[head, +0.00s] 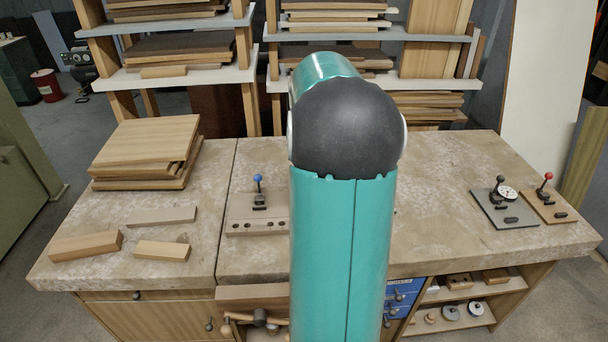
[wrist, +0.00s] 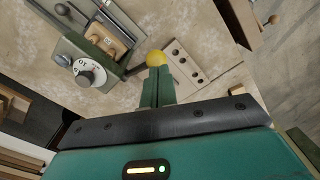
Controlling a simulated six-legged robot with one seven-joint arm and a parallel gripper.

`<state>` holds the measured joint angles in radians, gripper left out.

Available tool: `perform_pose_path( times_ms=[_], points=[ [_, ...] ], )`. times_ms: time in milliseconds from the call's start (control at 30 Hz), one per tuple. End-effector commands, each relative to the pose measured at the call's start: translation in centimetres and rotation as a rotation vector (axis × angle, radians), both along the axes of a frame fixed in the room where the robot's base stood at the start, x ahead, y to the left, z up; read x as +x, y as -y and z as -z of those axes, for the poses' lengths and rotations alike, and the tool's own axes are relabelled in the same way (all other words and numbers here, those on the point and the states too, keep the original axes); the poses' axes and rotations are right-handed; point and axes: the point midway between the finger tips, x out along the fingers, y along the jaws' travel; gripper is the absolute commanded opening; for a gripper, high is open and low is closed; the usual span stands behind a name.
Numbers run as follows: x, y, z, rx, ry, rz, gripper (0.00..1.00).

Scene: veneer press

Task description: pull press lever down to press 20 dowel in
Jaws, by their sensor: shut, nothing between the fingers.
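In the wrist view a green press (wrist: 105,38) stands on the bench with a light wooden block in it. A white-faced dial (wrist: 88,74) sits at its near end; its marks are too small to read surely. A dark lever with a yellow ball knob (wrist: 157,58) reaches out from the press to the right. My gripper (wrist: 157,72) is shut and empty, its green fingertips right at the knob; contact cannot be told. A pale strip with several holes (wrist: 186,66) lies just beyond the knob. In the head view my arm hides this press and gripper.
The head view shows a blue-knobbed lever (head: 258,181) on a wooden base, a black-knobbed lever with a gauge (head: 507,192) and a red-knobbed lever (head: 546,180). Stacked boards (head: 147,142) and loose blocks (head: 86,245) cover the left bench. The bench between arm and gauge is bare.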

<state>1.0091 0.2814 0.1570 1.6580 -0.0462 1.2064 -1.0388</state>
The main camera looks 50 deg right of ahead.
Motion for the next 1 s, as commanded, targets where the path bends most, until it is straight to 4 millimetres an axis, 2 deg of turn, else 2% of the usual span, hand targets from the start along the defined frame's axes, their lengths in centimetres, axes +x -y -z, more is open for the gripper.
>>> perform_pose_path(
  times_ms=[700,1000],
  points=[
    [0.6,0.7,-5.0,-0.002,0.000,0.000,0.00],
    [0.6,0.7,-5.2,-0.001,0.000,0.000,0.00]
  ],
)
